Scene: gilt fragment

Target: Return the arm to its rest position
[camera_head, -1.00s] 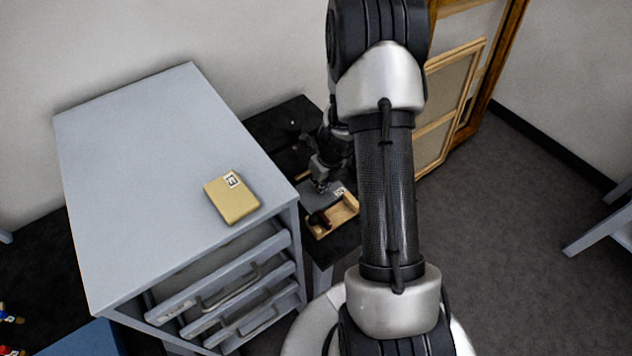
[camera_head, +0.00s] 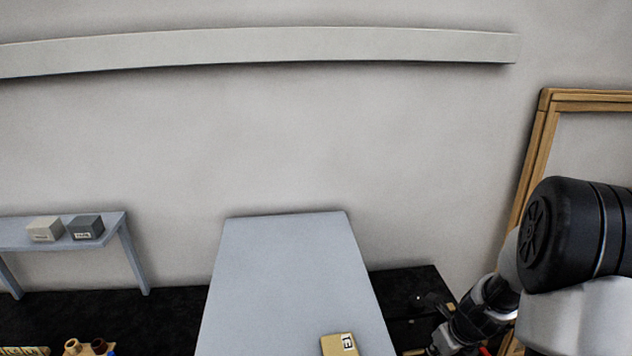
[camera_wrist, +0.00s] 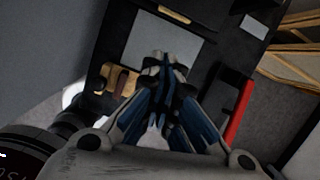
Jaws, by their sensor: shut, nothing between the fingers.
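My arm shows at the right of the head view, bent down behind its large black joint. My gripper is out of sight there. In the wrist view my gripper (camera_wrist: 164,64) has its fingertips together and holds nothing. It points toward a dark bench top (camera_wrist: 205,72) with a grey flat plate (camera_wrist: 188,42) on it, just beyond the fingertips. I cannot tell how far above the bench the fingertips are.
Wooden frames (camera_head: 545,135) lean at the right. A shelf (camera_head: 112,226) holds two small boxes.

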